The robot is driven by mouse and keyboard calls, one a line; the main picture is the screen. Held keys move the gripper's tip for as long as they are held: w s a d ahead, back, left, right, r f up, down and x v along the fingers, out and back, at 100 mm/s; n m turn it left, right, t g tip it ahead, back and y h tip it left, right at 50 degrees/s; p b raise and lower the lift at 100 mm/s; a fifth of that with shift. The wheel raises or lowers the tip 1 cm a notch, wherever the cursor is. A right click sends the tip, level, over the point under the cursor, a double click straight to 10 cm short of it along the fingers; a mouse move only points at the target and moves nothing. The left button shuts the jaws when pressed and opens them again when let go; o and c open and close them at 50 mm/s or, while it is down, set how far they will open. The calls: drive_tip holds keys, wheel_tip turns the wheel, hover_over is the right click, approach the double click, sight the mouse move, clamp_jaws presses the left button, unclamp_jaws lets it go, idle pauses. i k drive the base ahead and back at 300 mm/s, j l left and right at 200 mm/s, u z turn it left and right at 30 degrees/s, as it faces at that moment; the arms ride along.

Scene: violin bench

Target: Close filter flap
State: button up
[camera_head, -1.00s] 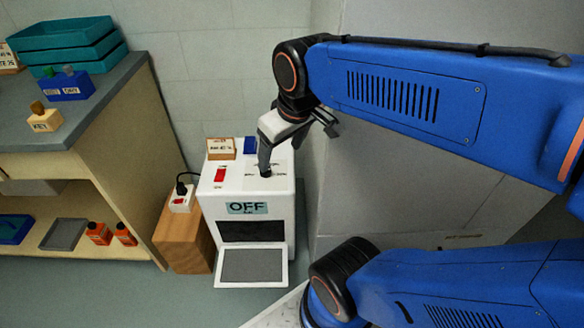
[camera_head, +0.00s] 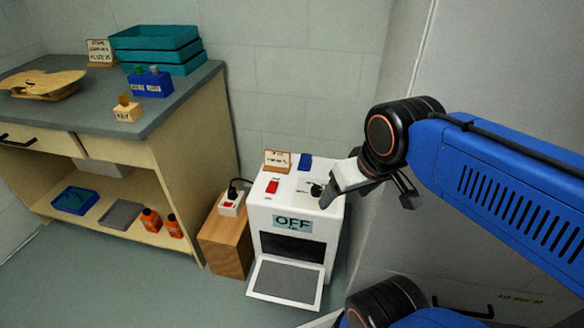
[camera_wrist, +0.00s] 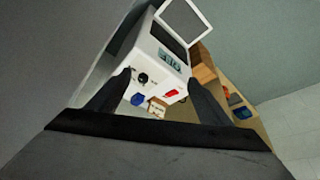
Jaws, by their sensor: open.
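The filter flap (camera_head: 285,284) is a grey panel in a white frame, hinged low on the front of a white machine (camera_head: 335,228). It hangs open, tilted outward below a dark opening (camera_head: 291,249). The flap also shows in the wrist view (camera_wrist: 187,22), at the top. An "OFF" display (camera_head: 293,224) sits above the opening. My gripper (camera_head: 326,204) is open and appears above the machine's right top side, near a black knob (camera_head: 316,190). In the wrist view, the knob (camera_wrist: 142,78) shows between my two fingers (camera_wrist: 166,92). The flap is apart from my gripper.
A red switch (camera_head: 272,186), a blue block (camera_head: 305,161) and a small sign (camera_head: 277,161) are on the machine's top. A wooden block (camera_head: 226,246) with a power socket (camera_head: 232,204) stands at left. A workbench (camera_head: 185,100) is further left. Floor in front is clear.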

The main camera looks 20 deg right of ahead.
sight(294, 285)
drive_tip(key=k+l, duration=0.2)
drive_tip(key=k, duration=0.2)
drive_tip(key=k+l+u, duration=0.1)
drive_tip(key=k, duration=0.3)
drive_tip(key=k+l, duration=0.25)
drive_tip(key=k, duration=0.15)
